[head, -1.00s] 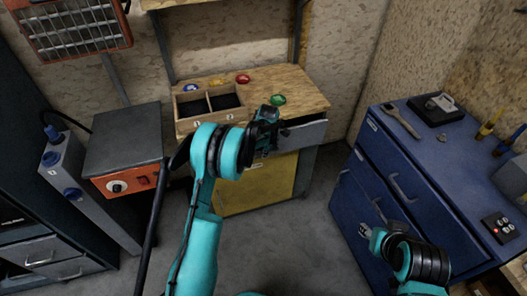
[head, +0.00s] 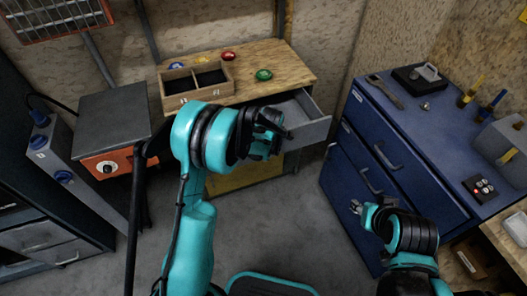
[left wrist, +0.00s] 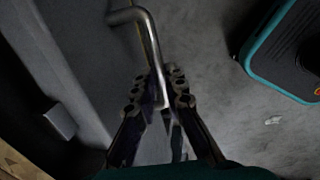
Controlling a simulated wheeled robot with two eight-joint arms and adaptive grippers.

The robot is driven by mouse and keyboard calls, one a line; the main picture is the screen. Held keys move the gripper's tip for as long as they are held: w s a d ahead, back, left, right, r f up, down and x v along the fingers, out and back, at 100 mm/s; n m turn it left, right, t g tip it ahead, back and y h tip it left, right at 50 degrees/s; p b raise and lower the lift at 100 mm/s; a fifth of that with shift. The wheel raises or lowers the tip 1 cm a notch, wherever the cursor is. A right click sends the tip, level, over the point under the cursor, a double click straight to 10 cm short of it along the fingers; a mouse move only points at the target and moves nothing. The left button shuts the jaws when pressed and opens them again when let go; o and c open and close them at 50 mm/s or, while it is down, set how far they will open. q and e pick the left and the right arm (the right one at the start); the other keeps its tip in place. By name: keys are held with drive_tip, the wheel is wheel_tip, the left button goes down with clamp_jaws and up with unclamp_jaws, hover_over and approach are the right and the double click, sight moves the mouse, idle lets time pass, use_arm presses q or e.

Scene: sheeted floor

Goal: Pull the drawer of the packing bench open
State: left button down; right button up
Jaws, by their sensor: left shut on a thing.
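The packing bench (head: 285,65) has a wooden top and a yellow panel below. Its grey drawer (head: 310,130) stands out from under the top, with part of its inside showing. In the left wrist view the drawer's bent metal handle (left wrist: 150,38) runs between the fingers of my left gripper (left wrist: 160,92), which is shut on it. In the head view my left gripper (head: 264,150) is at the drawer's front and hides the handle. My right gripper (head: 357,207) is in front of the blue cabinet, apart from the bench; its finger opening is too small to judge.
A two-compartment wooden box (head: 196,84) and blue, yellow, red and green discs sit on the bench. A blue drawer cabinet (head: 385,130) with tools on top stands at right. An orange-fronted unit (head: 108,165) stands at left. Grey floor (head: 270,225) lies clear before the bench.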

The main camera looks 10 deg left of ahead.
use_arm(q)
drive_tip(key=c, duration=1.6)
unclamp_jaws()
drive_tip(key=r, duration=0.4)
drive_tip(key=s+d+r, duration=0.1)
drive_tip(key=r, duration=0.3)
drive_tip(key=s+r, duration=0.1)
drive_tip(key=r, duration=0.2)
drive_tip(key=shift+d+r, duration=0.2)
drive_tip(key=shift+r, duration=0.2)
